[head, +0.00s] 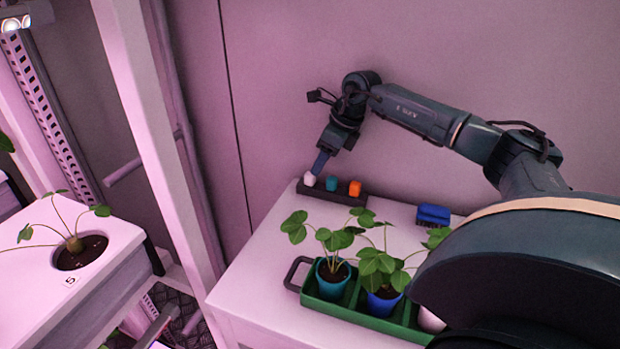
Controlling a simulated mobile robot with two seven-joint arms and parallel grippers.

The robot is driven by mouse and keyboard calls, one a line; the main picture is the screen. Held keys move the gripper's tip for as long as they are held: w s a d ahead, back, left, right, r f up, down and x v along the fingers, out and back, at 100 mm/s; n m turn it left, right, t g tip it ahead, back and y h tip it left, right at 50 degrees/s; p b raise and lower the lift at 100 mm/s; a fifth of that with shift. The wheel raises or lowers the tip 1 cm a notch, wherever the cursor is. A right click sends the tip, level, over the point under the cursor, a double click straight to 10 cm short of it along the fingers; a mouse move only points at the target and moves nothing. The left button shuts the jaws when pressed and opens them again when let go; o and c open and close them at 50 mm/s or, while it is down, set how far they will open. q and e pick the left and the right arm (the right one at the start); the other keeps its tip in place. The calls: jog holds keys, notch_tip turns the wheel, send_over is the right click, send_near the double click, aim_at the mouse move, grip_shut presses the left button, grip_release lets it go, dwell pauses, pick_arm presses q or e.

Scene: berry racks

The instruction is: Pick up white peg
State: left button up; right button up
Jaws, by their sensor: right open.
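The white peg (309,179) stands at the left end of a dark peg holder (337,196) near the far left corner of the white table. A teal peg (331,183) and an orange peg (355,188) stand to its right in the same holder. My right gripper (316,170) points down at the white peg, with its tip right over or around the peg's top. The finger gap is too small to see, and I cannot tell whether the fingers touch the peg. My left gripper is out of view.
A green tray (345,314) with a dark handle holds several potted plants at the table's front. A blue brush-like block (433,214) lies behind it. A white rack with a plant (75,245) stands at left, beside a pale post (160,130). The wall is close behind the holder.

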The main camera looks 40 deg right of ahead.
jog(key=shift+w+p+x, duration=0.2)
jog(key=shift+p+x, duration=0.4)
jog(key=shift+x, duration=2.15)
jog(key=shift+a+r, duration=0.15)
jog(key=shift+c, duration=0.4)
grip_shut()
jog(key=shift+r, duration=0.1)
jog(key=shift+r, duration=0.6)
notch_tip(320, 180, up, 2)
jog(key=shift+r+b, duration=0.2)
jog(key=shift+b, duration=0.35)
jog(key=s+a+b, duration=0.1)
jog(key=s+a, duration=0.1)
jog(key=a, duration=0.3)
jog(key=s+a+b, duration=0.1)
jog(key=s+a, duration=0.2)
jog(key=a, duration=0.2)
jog(key=s+a+b, duration=0.1)
jog(key=s+a, duration=0.2)
jog(key=a, duration=0.3)
jog(key=shift+s+f, duration=0.1)
jog(key=shift+s, duration=0.05)
